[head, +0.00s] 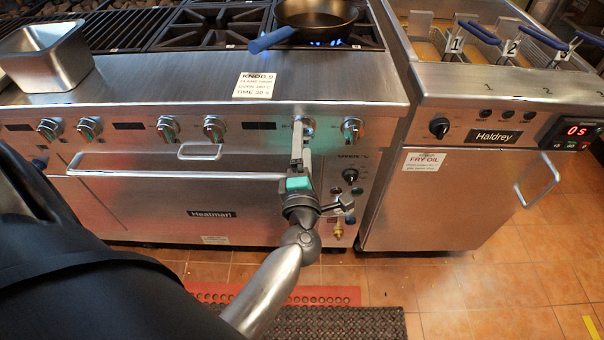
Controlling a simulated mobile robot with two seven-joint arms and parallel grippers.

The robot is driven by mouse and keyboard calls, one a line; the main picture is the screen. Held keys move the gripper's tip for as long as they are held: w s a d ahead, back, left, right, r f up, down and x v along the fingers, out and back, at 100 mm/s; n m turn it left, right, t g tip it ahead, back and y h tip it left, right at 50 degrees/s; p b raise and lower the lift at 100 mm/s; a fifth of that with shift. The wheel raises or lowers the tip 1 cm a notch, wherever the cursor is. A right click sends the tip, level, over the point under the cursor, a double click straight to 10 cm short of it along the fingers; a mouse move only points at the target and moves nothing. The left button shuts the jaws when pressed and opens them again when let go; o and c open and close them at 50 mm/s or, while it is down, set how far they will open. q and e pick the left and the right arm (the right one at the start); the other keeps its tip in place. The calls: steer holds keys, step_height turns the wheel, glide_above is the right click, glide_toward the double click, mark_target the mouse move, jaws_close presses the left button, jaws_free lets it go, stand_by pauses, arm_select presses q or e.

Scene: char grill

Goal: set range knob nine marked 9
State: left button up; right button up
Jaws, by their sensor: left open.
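The range front (130,115) carries a row of silver knobs with dark centres. My left gripper (302,128) is at one knob (309,122) right of the middle of the row. Its fingers point at the knob and partly cover it. The jaws are open; I cannot tell whether they touch the knob. Another knob (352,129) is just to the right, clear of the gripper. The number marks by the knobs are too small to read. A white card (255,86) headed "KNOB 9" lies on the range's front ledge. My right gripper is not in view.
A frying pan (315,14) with a blue handle sits over a blue flame. A steel pan (46,58) is at the left. Oven handle (175,176) runs below the knobs. Fryer (440,190) stands to the right, with blue-handled baskets (478,33).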

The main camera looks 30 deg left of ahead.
arm_select(q)
steer(key=r+v, duration=0.1)
steer(key=v, duration=1.2)
steer(key=shift+f+p, duration=0.35)
steer(key=shift+f, duration=0.1)
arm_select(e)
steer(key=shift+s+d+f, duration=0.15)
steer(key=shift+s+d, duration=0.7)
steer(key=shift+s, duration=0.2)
arm_select(q)
steer(key=shift+s, duration=0.1)
